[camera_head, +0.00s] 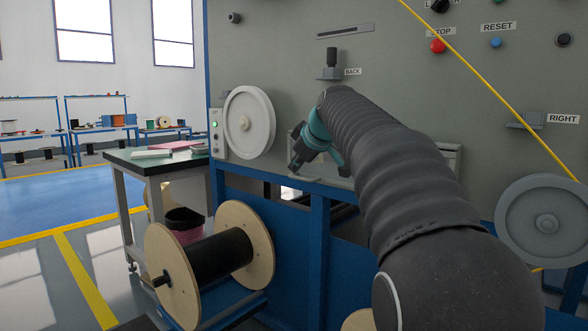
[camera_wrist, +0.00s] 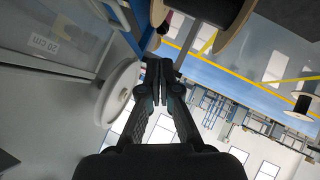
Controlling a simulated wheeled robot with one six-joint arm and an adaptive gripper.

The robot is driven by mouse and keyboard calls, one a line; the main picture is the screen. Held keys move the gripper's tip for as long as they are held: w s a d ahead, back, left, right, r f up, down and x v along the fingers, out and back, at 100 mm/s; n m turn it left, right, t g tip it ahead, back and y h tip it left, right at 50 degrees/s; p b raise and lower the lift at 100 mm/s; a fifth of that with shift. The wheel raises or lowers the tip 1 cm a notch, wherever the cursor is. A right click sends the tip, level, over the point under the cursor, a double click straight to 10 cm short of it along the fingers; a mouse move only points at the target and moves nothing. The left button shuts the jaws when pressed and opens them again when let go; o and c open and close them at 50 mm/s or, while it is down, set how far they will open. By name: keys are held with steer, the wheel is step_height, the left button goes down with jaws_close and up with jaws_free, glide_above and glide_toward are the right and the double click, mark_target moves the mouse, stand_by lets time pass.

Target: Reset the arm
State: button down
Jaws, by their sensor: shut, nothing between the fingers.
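My arm reaches forward from the lower right in the head view, covered in a dark ribbed sleeve.
A cable spool (camera_head: 218,258) with wooden flanges stands at lower left. A yellow cable (camera_head: 490,85) crosses the panel to a grey wheel (camera_head: 545,222) at right. A red STOP button (camera_head: 438,46) and a work table (camera_head: 120,156) also show. The blue floor at left is clear.

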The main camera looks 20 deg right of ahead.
steer(key=s+f+m+g+h+p, duration=0.1)
steer(key=s+f+m+g, duration=0.2)
steer(key=s+f+m, duration=0.7)
steer(key=s+a+f+p, duration=0.2)
steer(key=s+f, duration=0.1)
steer(key=s, duration=0.6)
steer(key=s+a+f+n+g+p, duration=0.1)
steer(key=s+a+f+p, duration=0.1)
steer(key=s, duration=0.8)
steer(key=s+a+f+p, duration=0.3)
steer(key=s+a+f, duration=0.1)
steer(key=s, duration=0.5)
steer(key=shift+s+a+f+g, duration=0.15)
steer(key=shift+f+g, duration=0.15)
steer(key=shift+f, duration=0.35)
